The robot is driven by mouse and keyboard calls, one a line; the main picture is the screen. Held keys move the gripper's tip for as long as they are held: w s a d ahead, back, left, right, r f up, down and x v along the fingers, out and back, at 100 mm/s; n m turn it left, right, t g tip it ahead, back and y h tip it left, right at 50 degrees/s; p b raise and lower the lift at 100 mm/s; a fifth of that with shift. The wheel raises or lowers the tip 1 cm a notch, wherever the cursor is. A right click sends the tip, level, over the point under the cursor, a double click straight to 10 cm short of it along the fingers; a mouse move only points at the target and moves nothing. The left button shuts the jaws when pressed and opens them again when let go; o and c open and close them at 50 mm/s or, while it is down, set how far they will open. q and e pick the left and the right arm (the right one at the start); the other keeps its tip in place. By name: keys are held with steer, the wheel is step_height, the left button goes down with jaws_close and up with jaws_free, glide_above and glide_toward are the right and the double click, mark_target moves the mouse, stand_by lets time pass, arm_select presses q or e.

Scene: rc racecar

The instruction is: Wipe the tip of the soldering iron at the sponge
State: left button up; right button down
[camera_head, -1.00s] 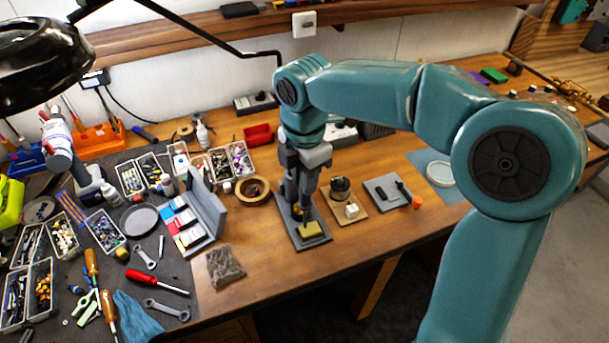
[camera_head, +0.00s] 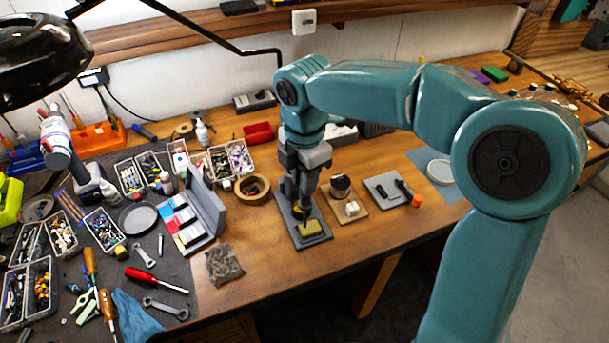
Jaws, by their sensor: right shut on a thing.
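My right gripper (camera_head: 302,203) points down over a dark grey stand plate (camera_head: 318,240) on the wooden table. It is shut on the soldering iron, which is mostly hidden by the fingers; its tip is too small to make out. The yellow sponge (camera_head: 311,227) lies on the front part of the plate, just below and in front of the fingertips. I cannot tell whether the tip touches the sponge. My left gripper is not in view.
Right of the plate are a wooden block with a dark round tin (camera_head: 340,187) and a grey tray with a black tool (camera_head: 388,189). A tape roll (camera_head: 252,189) and an open grey case (camera_head: 204,207) stand to the left.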

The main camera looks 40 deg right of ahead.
steer(key=shift+f, duration=0.2)
stand_by(0.3)
steer(key=shift+s+d+p, duration=0.15)
steer(key=shift+d, duration=0.45)
steer(key=shift+s+d+p, duration=0.15)
steer(key=shift+d, duration=0.45)
stand_by(1.1)
steer(key=shift+w+a+p, duration=0.2)
steer(key=shift+a+p, duration=0.05)
steer(key=shift+a, duration=0.35)
steer(key=shift+w+a+p, duration=0.15)
steer(key=shift+a+p, duration=0.05)
steer(key=shift+a, duration=0.4)
stand_by(1.3)
steer(key=shift+s+d+p, duration=0.15)
steer(key=shift+d+p, duration=0.05)
steer(key=shift+d, duration=0.4)
steer(key=shift+s+d+p, duration=0.15)
steer(key=shift+d+p, duration=0.05)
steer(key=shift+d, duration=0.4)
stand_by(1.3)
